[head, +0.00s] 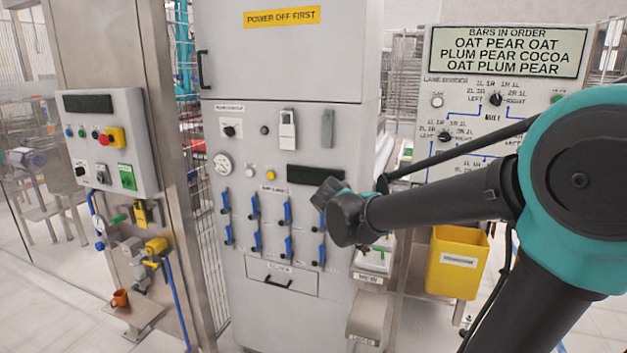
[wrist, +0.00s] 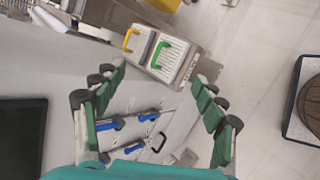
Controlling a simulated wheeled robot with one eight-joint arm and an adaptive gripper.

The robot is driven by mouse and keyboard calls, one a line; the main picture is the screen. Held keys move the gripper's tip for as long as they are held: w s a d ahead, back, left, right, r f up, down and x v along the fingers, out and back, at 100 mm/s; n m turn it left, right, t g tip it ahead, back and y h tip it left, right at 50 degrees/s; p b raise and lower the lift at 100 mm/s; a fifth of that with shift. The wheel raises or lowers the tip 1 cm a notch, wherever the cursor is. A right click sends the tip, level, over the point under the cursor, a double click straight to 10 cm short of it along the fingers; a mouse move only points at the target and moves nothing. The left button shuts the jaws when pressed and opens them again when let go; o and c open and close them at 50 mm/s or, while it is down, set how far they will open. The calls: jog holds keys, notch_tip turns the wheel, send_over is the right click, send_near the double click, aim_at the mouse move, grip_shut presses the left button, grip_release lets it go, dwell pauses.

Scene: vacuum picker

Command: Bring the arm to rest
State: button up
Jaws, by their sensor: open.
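In the wrist view my gripper (wrist: 160,76) is open, with its two green-padded fingers spread wide and nothing between them. Beyond the fingertips is a metal holder (wrist: 204,62) with two white ribbed pieces, one with a yellow handle (wrist: 131,40) and one with a green handle (wrist: 160,54). The gap between gripper and holder is hard to judge. In the head view my dark arm reaches left from a teal joint, across the front of the grey cabinet (head: 290,70). The fingers cannot be made out there.
Blue levers (head: 255,207) line the cabinet front, above a drawer (head: 282,277). A yellow bin (head: 457,262) stands right of the cabinet. A control box (head: 105,140) is on the steel post at left, with an orange mug (head: 120,298) on a small shelf below. Pale floor shows right of the bin.

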jog(key=s+d+f+m+g+y, duration=0.3)
jog(key=s+d+f+m+y, duration=0.1)
jog(key=s+f+m, duration=1.1)
jog(key=s+f+y, duration=0.1)
jog(key=s+f, duration=0.2)
jog(key=s, duration=0.1)
jog(key=shift+s+y, duration=0.3)
jog(key=shift+s, duration=0.05)
jog(key=shift+d+r, duration=0.1)
